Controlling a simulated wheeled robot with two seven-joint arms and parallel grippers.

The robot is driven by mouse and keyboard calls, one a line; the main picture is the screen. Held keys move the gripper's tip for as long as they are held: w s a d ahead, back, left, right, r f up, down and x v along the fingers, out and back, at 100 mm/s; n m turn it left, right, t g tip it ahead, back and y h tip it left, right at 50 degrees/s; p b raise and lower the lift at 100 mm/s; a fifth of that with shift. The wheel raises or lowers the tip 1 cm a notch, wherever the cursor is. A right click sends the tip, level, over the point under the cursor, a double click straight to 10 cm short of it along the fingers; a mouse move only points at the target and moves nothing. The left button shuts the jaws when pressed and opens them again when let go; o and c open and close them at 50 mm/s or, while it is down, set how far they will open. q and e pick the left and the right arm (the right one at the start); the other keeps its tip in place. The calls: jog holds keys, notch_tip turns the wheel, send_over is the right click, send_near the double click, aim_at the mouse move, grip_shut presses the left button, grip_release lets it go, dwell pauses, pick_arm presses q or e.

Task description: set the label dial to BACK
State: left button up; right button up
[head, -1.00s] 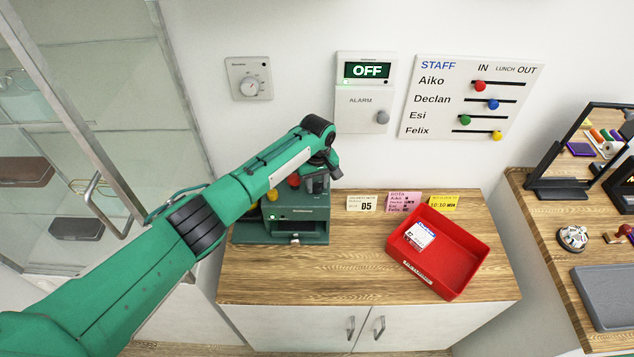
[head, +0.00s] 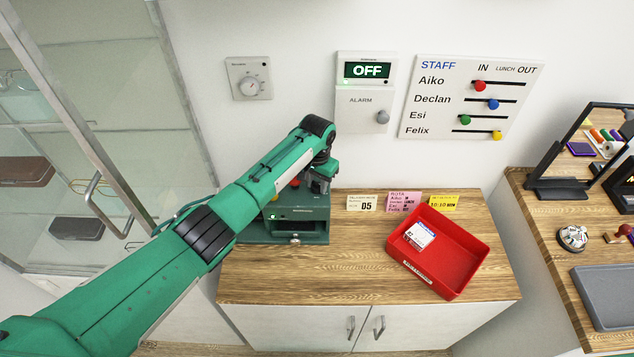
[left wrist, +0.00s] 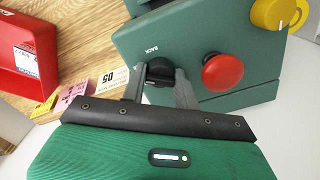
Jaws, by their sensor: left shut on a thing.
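The label machine is a green box (head: 297,229) on the wooden cabinet top in the head view; its green housing (left wrist: 190,40) fills the upper middle of the left wrist view. The black label dial (left wrist: 160,68) sits on its face, next to the printed word BACK. My left gripper (head: 319,187) is over the machine's right part. In the left wrist view the gripper's (left wrist: 160,82) two fingers are closed around the dial. The fingers partly cover the dial, and I cannot tell which mark it points at. My right gripper is not in view.
A red button (left wrist: 222,73) and a yellow knob (left wrist: 272,13) are on the machine near the dial. Small cards (head: 403,201) and a red tray (head: 468,271) with a small box stand to the right. The counter's front middle is clear.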

aim_at(317, 183)
pick_arm(q)
jog(key=m, duration=0.5)
jog(key=shift+w+r+m, duration=0.1)
jog(key=shift+m, duration=0.2)
jog(key=m, duration=0.4)
jog(key=shift+m+b, duration=0.4)
jog(key=shift+r+m, duration=0.1)
jog(key=shift+m, duration=0.2)
jog(key=o, duration=1)
jog(key=shift+c, duration=0.2)
notch_tip(317, 183, up, 14)
jog(key=b, duration=0.4)
jog(key=shift+f, duration=0.25)
